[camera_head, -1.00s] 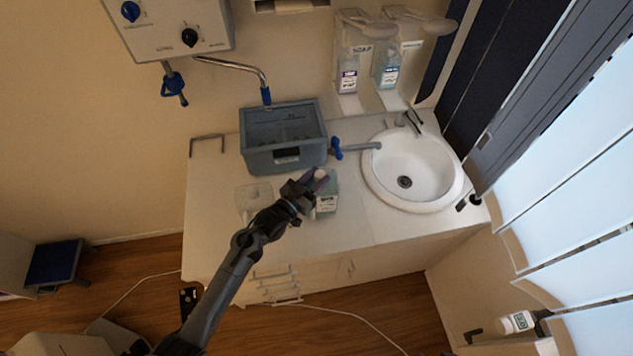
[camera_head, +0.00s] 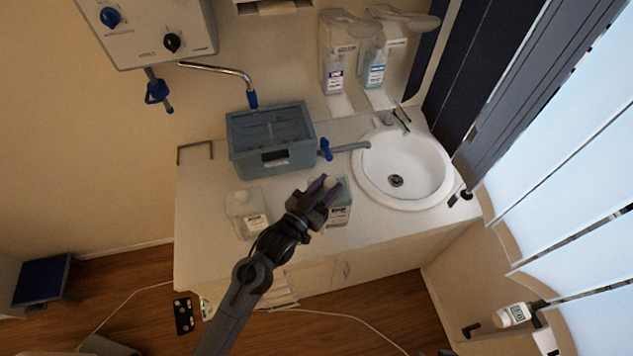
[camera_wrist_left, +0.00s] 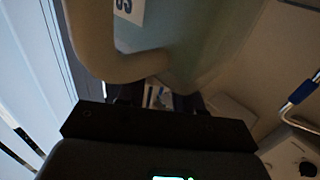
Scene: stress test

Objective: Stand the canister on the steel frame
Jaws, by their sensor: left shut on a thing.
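My left gripper (camera_head: 322,190) is shut on a greenish, see-through canister (camera_head: 341,211) with a white label, by its top near the pale cap. The canister looks roughly upright, over the counter left of the sink. I cannot tell whether its base touches the counter. A thin metal frame (camera_head: 196,147), perhaps the steel frame, is at the counter's left back, apart from the canister. My right gripper is not in view.
A second, pale canister (camera_head: 244,206) stands left of my gripper on the white counter (camera_head: 205,235). A grey basin (camera_head: 272,160) is behind, with a blue-handled tap beside it. A round sink (camera_head: 440,165) is at the right.

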